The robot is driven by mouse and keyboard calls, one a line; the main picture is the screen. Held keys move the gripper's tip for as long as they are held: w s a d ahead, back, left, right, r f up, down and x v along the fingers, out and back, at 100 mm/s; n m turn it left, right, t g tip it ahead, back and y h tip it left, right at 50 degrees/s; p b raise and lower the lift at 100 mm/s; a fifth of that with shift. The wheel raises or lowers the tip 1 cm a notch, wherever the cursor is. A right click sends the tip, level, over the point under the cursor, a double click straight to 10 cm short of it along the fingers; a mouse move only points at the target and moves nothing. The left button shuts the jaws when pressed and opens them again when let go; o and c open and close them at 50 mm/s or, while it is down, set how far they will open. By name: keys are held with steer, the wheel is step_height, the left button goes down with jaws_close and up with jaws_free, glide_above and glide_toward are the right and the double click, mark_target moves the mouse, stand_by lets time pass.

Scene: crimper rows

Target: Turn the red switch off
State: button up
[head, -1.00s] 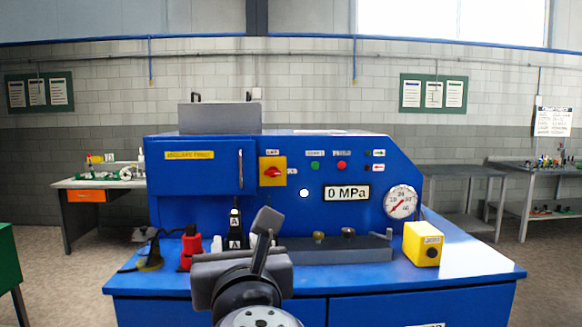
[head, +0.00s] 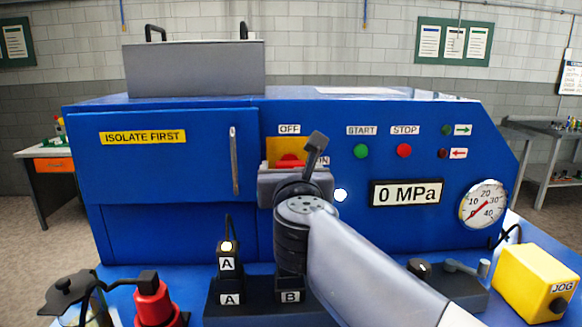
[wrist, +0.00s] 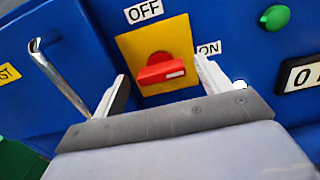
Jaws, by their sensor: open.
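The red switch (wrist: 160,72) is a rotary knob on a yellow plate (wrist: 190,35) on the blue machine's front. Its white mark points right, toward the ON label (wrist: 209,48); the OFF label (wrist: 143,11) is above the plate. In the head view the red switch (head: 290,161) shows only in part, over the top of my gripper. In the wrist view my gripper (wrist: 161,68) is open, with one finger to the left of the knob and one to the right. The knob appears between the fingers; I cannot tell whether they touch it.
A door handle (head: 235,160) is left of the switch. The green START button (head: 361,151) and red STOP button (head: 404,150) are to the right, with a 0 MPa display (head: 406,193) below. A yellow JOG box (head: 537,283) and red tool (head: 155,303) stand on the bench.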

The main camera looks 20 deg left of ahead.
steer(key=shift+w+a, duration=0.2)
steer(key=shift+w, duration=0.25)
steer(key=c, duration=1)
